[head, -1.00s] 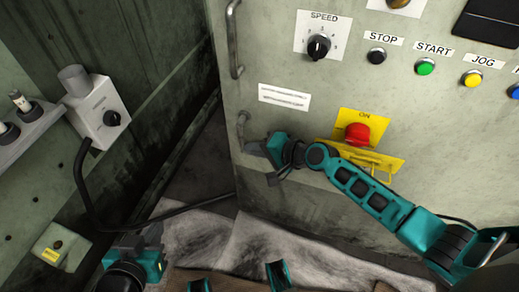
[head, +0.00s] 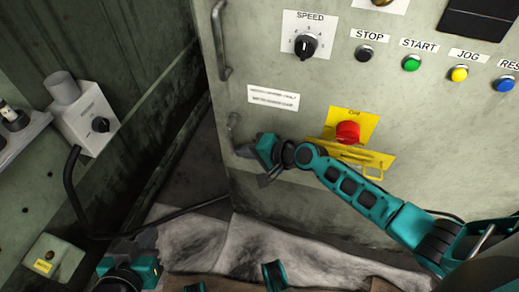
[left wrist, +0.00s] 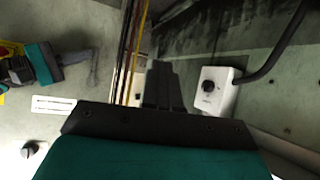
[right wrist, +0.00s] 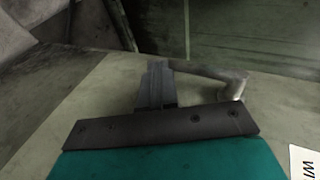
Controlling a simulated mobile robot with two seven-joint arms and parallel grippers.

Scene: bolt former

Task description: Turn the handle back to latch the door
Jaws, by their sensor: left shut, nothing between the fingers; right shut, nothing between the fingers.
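The door is the grey-green panel (head: 275,75) with the controls on it. Its lever handle (head: 233,123) is near the left edge, and its lower end goes behind my right gripper (head: 244,151). In the right wrist view the lever (right wrist: 212,72) runs from a round hub at right to behind the shut fingers of my right gripper (right wrist: 156,84). The fingers are at the lever's free end; I cannot tell whether they touch it. My left gripper (left wrist: 162,84) is shut and empty, low at left in the head view, away from the door.
A fixed grab bar (head: 221,40) is above the lever. A red button (head: 348,132) on a yellow plate and a yellow bracket (head: 350,158) sit right of my right gripper. A grey switch box (head: 88,122) with a cable (head: 75,205) is at left.

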